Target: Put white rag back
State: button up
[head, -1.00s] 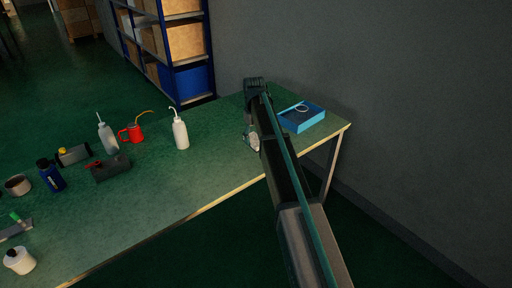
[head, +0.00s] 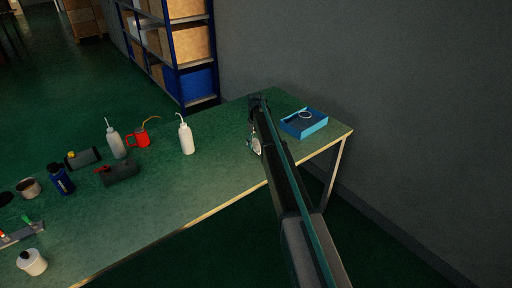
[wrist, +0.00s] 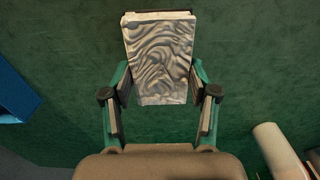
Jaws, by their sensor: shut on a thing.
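The white rag (wrist: 160,55) is a pale, wrinkled, roughly rectangular piece in the wrist view, with a dark strip along its far edge. My gripper (wrist: 160,85) is shut on it, with one green-and-grey finger at each side of its near part. Green bench surface shows around it; I cannot tell whether the rag touches the bench. In the head view, my arm reaches over the bench's right part and hides most of the gripper. A small pale patch there beside my arm may be the rag or part of the gripper.
A blue tray (head: 304,124) with a ring-like item lies right of my arm on the green bench (head: 215,180). A white bottle (head: 187,138) stands to the left; a red can (head: 139,139) and several other items are farther left. A grey wall is close on the right.

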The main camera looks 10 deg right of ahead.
aim_at(256, 142)
jog(key=shift+w+f, duration=0.2)
jog(key=f+p, duration=0.2)
jog(key=shift+w+f, duration=0.2)
jog(key=shift+f, duration=0.65)
jog(key=shift+f, duration=0.1)
jog(key=o, duration=1)
notch_tip(256, 142, up, 12)
jog(key=b, duration=0.3)
jog(key=shift+r+b, duration=0.2)
jog(key=shift+b, duration=0.2)
